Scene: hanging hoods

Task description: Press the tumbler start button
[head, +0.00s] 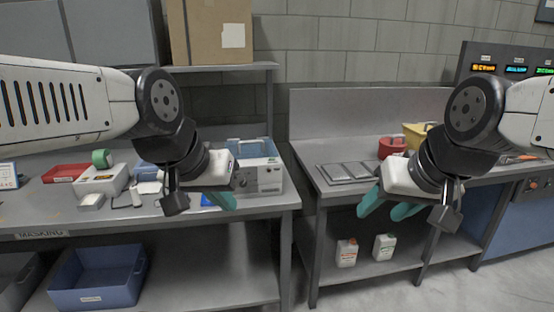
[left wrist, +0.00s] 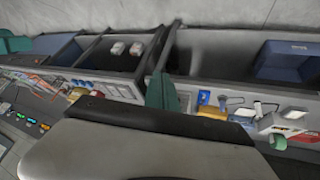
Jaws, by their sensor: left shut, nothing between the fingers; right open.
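A light grey boxy machine (head: 265,176) with a translucent blue top and dark round knobs on its front stands at the right end of the left bench; it looks like the tumbler. I cannot make out its start button. My left gripper (head: 222,201) is shut and empty, in front of the machine's left part and hiding some of it. Its teal fingertips also show in the left wrist view (left wrist: 162,93). My right gripper (head: 387,206) is open and empty, in front of the right bench, its teal fingers apart.
The left bench (head: 60,210) holds a red tray (head: 65,173), a white box (head: 100,181) with a green roll (head: 101,158), and small items. A blue bin (head: 98,285) sits below. The right bench holds dark flat panels (head: 347,172) and a red container (head: 392,147). A gap separates the benches.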

